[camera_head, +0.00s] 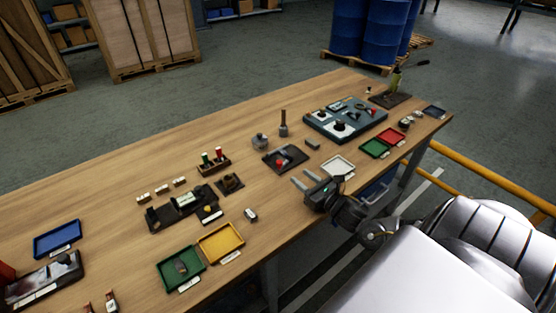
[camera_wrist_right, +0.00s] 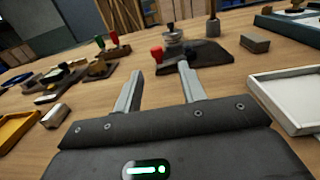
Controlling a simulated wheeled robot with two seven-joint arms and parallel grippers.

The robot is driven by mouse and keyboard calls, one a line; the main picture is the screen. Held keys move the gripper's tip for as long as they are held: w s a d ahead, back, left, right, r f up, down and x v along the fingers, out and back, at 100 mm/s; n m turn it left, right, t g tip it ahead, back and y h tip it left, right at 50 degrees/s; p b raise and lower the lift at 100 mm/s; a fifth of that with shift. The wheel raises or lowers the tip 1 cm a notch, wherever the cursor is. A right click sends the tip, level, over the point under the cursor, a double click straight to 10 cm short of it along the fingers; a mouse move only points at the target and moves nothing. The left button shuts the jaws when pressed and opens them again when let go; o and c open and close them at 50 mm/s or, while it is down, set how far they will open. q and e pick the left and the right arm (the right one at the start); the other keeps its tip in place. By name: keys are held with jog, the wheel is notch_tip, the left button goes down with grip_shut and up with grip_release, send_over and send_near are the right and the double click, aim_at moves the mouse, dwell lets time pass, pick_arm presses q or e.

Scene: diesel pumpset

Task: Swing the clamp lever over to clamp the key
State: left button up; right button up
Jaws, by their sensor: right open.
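A dark plate (camera_head: 292,153) near the middle of the table carries a small clamp with a red knob (camera_head: 280,162). In the right wrist view the red knob (camera_wrist_right: 156,54) stands at the plate's left side, with a dark-tipped upright part near its front edge. I cannot tell which part is the key. My right gripper (camera_head: 303,179) is open and empty, its fingers pointing at the plate from the front. In the right wrist view the gripper (camera_wrist_right: 160,74) shows the plate (camera_wrist_right: 205,52) just beyond its fingertips, apart from them. My left gripper is out of view.
A grey block (camera_head: 313,144) lies right of the plate, and a white tray (camera_head: 351,164) is to the right. Behind stand a dark post (camera_head: 283,124) and a round metal part (camera_head: 260,142). Yellow (camera_head: 238,248) and green trays are front left. Bare table surrounds the gripper's left side.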

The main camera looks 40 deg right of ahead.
aim_at(280, 161)
jog(key=w, duration=0.3)
jog(key=w+p, duration=0.1)
jog(key=w, duration=0.2)
jog(key=w+a, duration=0.1)
jog(key=w, duration=0.3)
jog(key=shift+r+p, duration=0.15)
jog(key=shift+p, duration=0.25)
jog(key=shift+w, duration=0.65)
grip_shut()
